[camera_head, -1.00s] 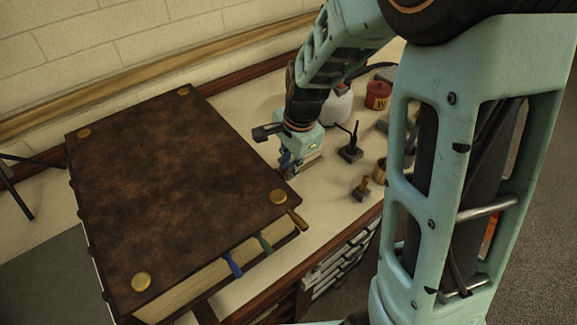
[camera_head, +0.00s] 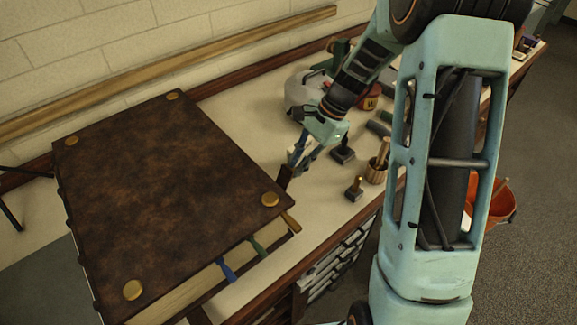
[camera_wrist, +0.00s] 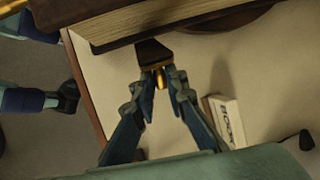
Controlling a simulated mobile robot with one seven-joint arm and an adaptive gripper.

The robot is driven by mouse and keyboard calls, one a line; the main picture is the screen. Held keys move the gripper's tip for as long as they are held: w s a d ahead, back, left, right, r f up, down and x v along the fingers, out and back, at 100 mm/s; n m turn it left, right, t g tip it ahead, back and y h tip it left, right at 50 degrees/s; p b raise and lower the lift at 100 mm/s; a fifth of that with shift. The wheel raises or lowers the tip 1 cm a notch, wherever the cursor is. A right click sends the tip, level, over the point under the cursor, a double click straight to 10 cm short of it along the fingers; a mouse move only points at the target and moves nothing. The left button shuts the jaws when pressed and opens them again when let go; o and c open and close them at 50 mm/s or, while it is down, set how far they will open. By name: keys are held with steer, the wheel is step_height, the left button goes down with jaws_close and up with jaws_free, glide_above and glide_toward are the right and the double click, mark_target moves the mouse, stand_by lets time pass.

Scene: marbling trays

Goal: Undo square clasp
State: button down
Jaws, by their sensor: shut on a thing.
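A large brown leather book (camera_head: 165,185) with round brass corner bosses lies on the table. A short dark brown strap (camera_head: 284,178) stands out at the book's right edge, by the near right boss. In the wrist view this dark strap (camera_wrist: 153,52) meets the page edges (camera_wrist: 150,22) and ends in a small brass piece (camera_wrist: 161,80), which looks like the clasp. My gripper (camera_head: 290,165) is right of the book, its fingertips (camera_wrist: 163,72) shut around the clasp end. The clasp's exact shape and any catch are hidden by the fingers.
Blue (camera_head: 226,269), green (camera_head: 256,244) and gold (camera_head: 291,222) markers hang from the book's near edge. A white lettered box (camera_wrist: 225,118) lies near the fingers.

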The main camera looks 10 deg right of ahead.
steer(key=shift+w+d+f+m+g+y+b, duration=0.15)
steer(key=shift+w+d+f+g+y+b, duration=0.4)
steer(key=shift+d+f+y, duration=0.55)
steer(key=shift+w+d+f+m+g+y+b, duration=0.1)
steer(key=shift+w+d+f+g+y+b, duration=0.45)
steer(key=shift+f+y, duration=0.6)
steer(key=shift+w+d+f+m+g+y+b, duration=0.15)
steer(key=shift+w+d+f+g+y+b, duration=0.4)
steer(key=shift+f, duration=0.95)
steer(key=shift+d, duration=0.25)
steer(key=c, duration=1.9)
jaws_free()
steer(key=shift+c, duration=0.2)
steer(key=v, duration=1.2)
steer(key=shift+f, duration=0.25)
steer(key=shift+w+d, duration=0.1)
